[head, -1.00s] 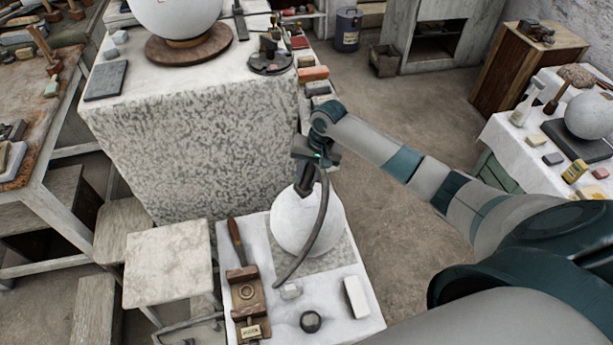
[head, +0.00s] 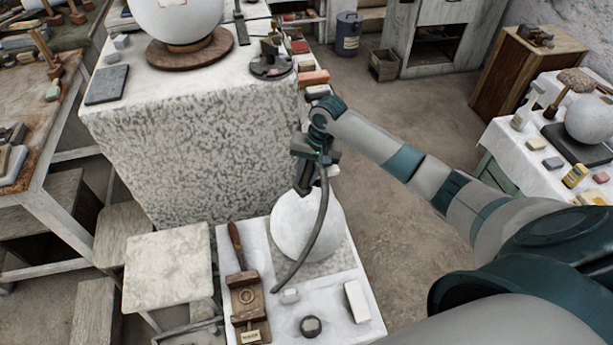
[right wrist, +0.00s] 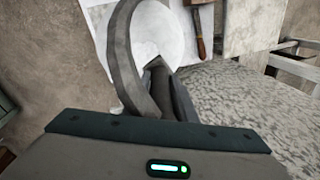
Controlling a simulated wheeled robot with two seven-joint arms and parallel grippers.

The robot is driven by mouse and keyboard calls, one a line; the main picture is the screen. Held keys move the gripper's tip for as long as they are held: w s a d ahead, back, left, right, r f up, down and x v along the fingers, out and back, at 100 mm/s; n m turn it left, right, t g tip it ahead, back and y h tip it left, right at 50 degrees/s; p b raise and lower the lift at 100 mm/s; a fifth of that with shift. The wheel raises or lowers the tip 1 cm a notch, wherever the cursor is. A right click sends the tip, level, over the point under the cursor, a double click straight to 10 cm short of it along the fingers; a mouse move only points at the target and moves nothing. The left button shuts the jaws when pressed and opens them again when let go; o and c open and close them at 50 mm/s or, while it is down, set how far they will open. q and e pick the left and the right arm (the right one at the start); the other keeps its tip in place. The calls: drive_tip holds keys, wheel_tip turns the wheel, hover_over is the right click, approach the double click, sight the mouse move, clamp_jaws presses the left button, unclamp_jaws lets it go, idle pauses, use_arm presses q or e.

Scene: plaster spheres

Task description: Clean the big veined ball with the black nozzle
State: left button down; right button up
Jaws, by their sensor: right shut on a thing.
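A large pale ball (head: 306,228) rests on a small white-topped stand below my right arm; its veins are too faint to make out in the head view. In the right wrist view the ball (right wrist: 160,30) shows faint grey marks. My right gripper (head: 306,170) is shut on the black nozzle (head: 303,184), which points down at the ball's upper left side. I cannot tell whether the nozzle touches the ball. A grey hose (head: 321,215) runs from it across the front of the ball. My left gripper is not in view.
The stand also holds a wooden tool (head: 247,300), a white block (head: 356,300) and a dark round piece (head: 311,326). A tall speckled block (head: 190,150) with another white ball (head: 178,15) stands close behind. A side table at right carries a grey ball (head: 590,118).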

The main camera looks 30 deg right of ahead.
drive_tip(key=shift+r, duration=0.1)
drive_tip(key=shift+w+a+r, duration=0.1)
drive_tip(key=shift+w+r, duration=0.1)
drive_tip(key=shift+r, duration=1.7)
drive_tip(key=shift+a, duration=0.1)
